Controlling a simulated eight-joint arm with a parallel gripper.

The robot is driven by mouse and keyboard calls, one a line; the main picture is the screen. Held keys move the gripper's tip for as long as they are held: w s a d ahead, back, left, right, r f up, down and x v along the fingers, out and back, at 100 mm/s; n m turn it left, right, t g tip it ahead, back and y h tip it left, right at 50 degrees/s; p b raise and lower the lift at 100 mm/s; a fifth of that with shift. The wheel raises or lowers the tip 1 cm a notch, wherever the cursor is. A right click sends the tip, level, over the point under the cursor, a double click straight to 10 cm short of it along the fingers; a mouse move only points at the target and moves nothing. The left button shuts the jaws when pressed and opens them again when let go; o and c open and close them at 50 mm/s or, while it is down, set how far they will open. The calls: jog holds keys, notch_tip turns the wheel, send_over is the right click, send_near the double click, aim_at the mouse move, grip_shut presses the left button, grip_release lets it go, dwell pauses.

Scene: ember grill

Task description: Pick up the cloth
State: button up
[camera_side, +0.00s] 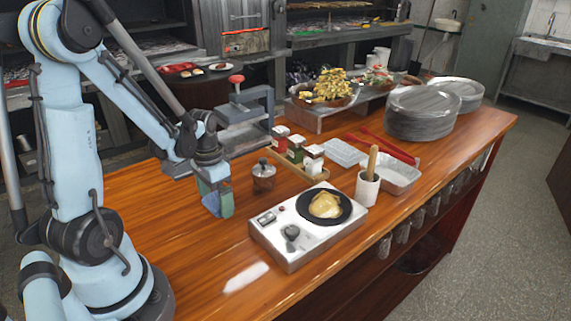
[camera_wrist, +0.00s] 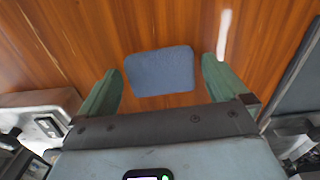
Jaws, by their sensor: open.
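A small blue cloth (camera_wrist: 160,71) with rounded corners shows in the wrist view against the wooden table. It appears between the two green fingers of my gripper (camera_wrist: 160,80). The fingers are spread, with wood visible between each finger and the cloth, so they are not closed on it. In the side view my gripper (camera_side: 215,197) points down, low over the left part of the table. In that view I cannot clearly tell the cloth apart from the fingers.
A hot plate (camera_side: 287,252) with pale yellow food (camera_side: 325,205) stands to the right of my gripper. A lidded metal pot (camera_side: 263,177) and a red-handled press (camera_side: 236,90) stand behind. The wooden table (camera_side: 180,255) is bare in front. Stacked plates (camera_side: 422,113) are at the far right.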

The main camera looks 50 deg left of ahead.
aim_at(216, 201)
jog(key=shift+f, duration=0.15)
jog(key=c, duration=0.9)
jog(key=shift+r, duration=0.8)
notch_tip(216, 201, up, 2)
jog(key=shift+r, duration=0.2)
jog(key=d+r, duration=0.2)
jog(key=d, duration=0.2)
jog(key=d+r, duration=0.2)
jog(key=d, duration=0.1)
jog(key=d+r, duration=0.3)
jog(key=d, duration=0.1)
jog(key=shift+w+d, duration=0.1)
jog(key=shift+d, duration=0.25)
